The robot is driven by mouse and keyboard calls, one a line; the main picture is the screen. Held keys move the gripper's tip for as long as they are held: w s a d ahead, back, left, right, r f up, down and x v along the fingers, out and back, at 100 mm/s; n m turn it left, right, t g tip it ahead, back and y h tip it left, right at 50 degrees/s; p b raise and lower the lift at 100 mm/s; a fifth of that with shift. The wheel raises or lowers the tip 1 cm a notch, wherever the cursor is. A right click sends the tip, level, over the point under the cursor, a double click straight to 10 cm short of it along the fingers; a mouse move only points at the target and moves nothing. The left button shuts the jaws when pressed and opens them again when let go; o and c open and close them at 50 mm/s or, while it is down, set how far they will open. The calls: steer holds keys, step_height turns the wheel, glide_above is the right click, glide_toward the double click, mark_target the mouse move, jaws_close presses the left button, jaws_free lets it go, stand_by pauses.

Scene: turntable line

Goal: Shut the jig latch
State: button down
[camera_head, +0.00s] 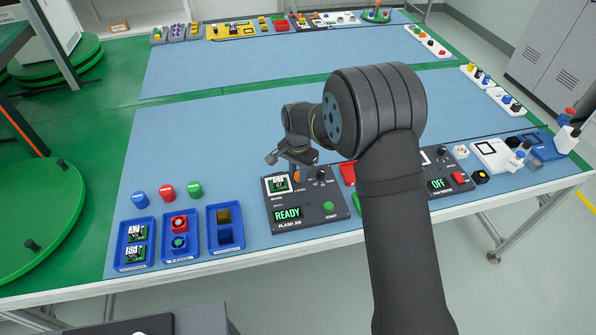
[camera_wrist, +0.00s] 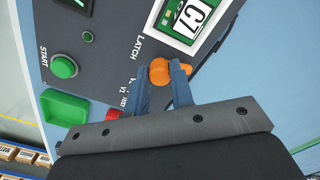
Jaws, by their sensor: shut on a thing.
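The flash jig (camera_head: 305,205) is a dark box near the table's front edge, with a green READY display (camera_head: 287,214) and a green START button (camera_head: 328,207). A green board marked C7 (camera_wrist: 192,22) sits in its pocket. The orange latch (camera_wrist: 158,70) is beside the board, next to the LATCH label. My gripper (camera_wrist: 163,78) is shut on the latch, its two blue-grey fingers at the orange knob. The fingers partly hide it. In the head view my gripper (camera_head: 297,163) is over the jig's top edge, with a bit of orange latch (camera_head: 297,177) visible.
Left of the jig are blue trays (camera_head: 136,244) with boards and parts, and several coloured caps (camera_head: 167,192). Right of it, partly behind my arm, are a red bin (camera_head: 348,173) and a device reading OFF (camera_head: 438,184). The blue mat behind is mostly clear.

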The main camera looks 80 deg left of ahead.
mark_target(298, 174)
steer(key=n, duration=1.1)
steer(key=shift+n, duration=2.1)
steer(key=c, duration=1.3)
jaws_free()
steer(key=shift+o, duration=0.2)
step_height(298, 174, up, 17)
steer(key=shift+r, duration=0.2)
